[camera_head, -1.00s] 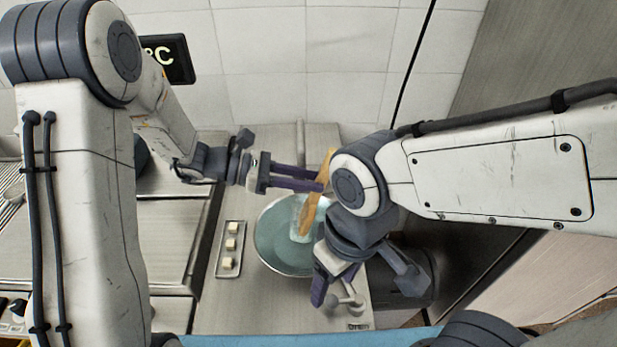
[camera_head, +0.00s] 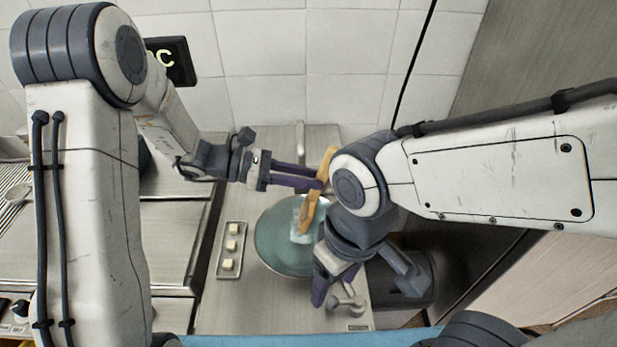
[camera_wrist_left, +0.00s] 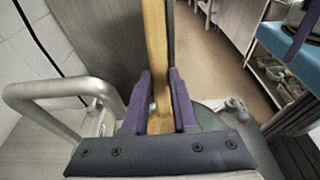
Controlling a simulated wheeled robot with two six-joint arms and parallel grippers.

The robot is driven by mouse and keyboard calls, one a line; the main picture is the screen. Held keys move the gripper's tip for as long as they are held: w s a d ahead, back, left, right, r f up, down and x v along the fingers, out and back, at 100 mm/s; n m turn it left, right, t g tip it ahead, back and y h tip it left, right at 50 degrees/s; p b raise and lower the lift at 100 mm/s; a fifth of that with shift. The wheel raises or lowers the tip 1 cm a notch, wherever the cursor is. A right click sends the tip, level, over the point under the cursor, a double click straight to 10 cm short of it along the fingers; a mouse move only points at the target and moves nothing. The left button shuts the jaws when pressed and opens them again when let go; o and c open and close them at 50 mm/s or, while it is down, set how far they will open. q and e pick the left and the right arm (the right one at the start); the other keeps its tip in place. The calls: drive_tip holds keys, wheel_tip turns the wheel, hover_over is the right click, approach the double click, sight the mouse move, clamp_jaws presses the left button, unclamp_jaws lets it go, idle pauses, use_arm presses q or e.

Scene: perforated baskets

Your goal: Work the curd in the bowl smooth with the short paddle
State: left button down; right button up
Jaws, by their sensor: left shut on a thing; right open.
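The wooden short paddle (camera_head: 308,212) stands tilted, its lower end in the teal bowl (camera_head: 272,240) at the pale curd (camera_head: 297,228). My left gripper (camera_head: 320,179) is shut on the paddle's upper part, above the bowl's back rim. In the left wrist view the paddle (camera_wrist_left: 157,60) runs between the two purple fingers (camera_wrist_left: 160,105). My right gripper (camera_head: 326,285) is open and empty, pointing down beside the bowl's front right edge. My right arm hides the bowl's right side. The paddle's tip against the curd is hard to make out.
A narrow tray (camera_head: 231,262) with white cubes lies left of the bowl on the steel counter (camera_head: 225,315). A metal fitting (camera_head: 350,303) stands at the counter's front right. A bent metal tube (camera_wrist_left: 60,88) shows in the left wrist view. A tiled wall closes the back.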

sight(329, 148)
use_arm(q)
drive_tip(key=shift+r, duration=0.1)
wheel_tip(329, 148, up, 9)
drive_tip(key=p, duration=0.8)
drive_tip(key=shift+s, duration=0.1)
